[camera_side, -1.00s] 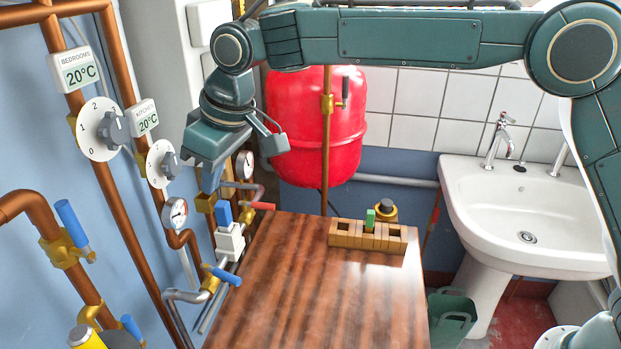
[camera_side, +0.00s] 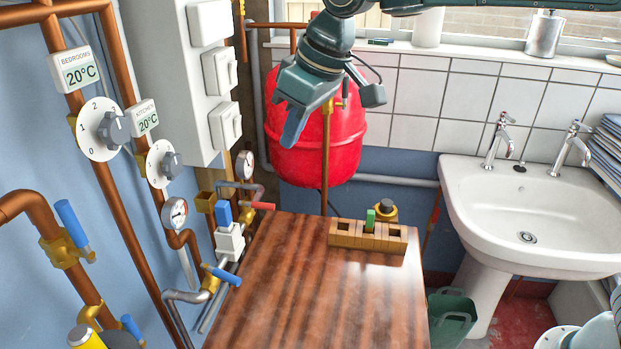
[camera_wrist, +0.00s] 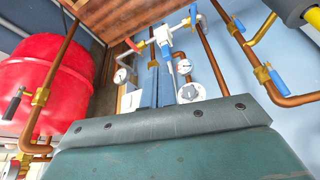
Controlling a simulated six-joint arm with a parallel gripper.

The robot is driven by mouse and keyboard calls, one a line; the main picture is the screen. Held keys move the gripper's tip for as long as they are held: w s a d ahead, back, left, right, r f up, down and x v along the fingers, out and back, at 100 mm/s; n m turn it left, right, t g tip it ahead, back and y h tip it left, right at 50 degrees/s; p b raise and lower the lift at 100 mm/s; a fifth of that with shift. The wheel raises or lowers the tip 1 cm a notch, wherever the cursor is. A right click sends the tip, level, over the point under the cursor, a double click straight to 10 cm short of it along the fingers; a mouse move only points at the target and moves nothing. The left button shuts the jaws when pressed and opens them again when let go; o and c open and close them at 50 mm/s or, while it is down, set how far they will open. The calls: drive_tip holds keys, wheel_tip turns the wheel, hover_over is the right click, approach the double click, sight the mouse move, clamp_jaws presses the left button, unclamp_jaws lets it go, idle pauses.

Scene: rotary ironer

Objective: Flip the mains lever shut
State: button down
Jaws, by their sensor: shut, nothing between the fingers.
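No lever in view carries a readable "mains" label. A blue lever (camera_side: 72,222) sits on the left copper pipe, angled along it. Another blue lever (camera_side: 222,275) lies across the grey pipe by the wooden top. A red lever (camera_side: 262,206) points right on the pipework behind. A dark lever (camera_side: 345,88) stands on the copper pipe before the red tank, partly behind my gripper. My gripper (camera_side: 293,130) is shut and empty, pointing down in front of the tank, apart from the levers. In the wrist view its fingers (camera_wrist: 157,92) point toward the pipework.
The wooden top (camera_side: 320,290) is clear except for a slotted wooden block (camera_side: 367,236) with a green piece. The red tank (camera_side: 315,150) is behind my gripper. Dials (camera_side: 105,128), gauges (camera_side: 175,212) and pipes crowd the left wall. A sink (camera_side: 530,215) stands right.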

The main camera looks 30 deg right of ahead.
drive_tip(key=shift+m, duration=0.3)
drive_tip(key=shift+s+d+r, duration=0.2)
drive_tip(key=shift+s+d, duration=0.15)
drive_tip(key=shift+d, duration=0.25)
drive_tip(key=shift+s+d+r, duration=0.2)
drive_tip(key=shift+s+d, duration=0.2)
drive_tip(key=shift+d, duration=0.25)
drive_tip(key=shift+s+d+r, duration=0.2)
drive_tip(key=shift+s+d, duration=0.15)
drive_tip(key=shift+d, duration=0.25)
drive_tip(key=s+d+m+t+h, duration=0.1)
drive_tip(key=s+d+m, duration=0.2)
drive_tip(key=s+d, duration=1)
drive_tip(key=s+d+f+m, duration=0.1)
drive_tip(key=s+d+f, duration=0.2)
drive_tip(key=s, duration=0.3)
drive_tip(key=s+d+f+m+h, duration=0.1)
drive_tip(key=s+d+f, duration=0.2)
drive_tip(key=s, duration=0.4)
drive_tip(key=shift+d+t, duration=0.25)
drive_tip(key=shift+t, duration=0.05)
drive_tip(key=shift+w, duration=0.15)
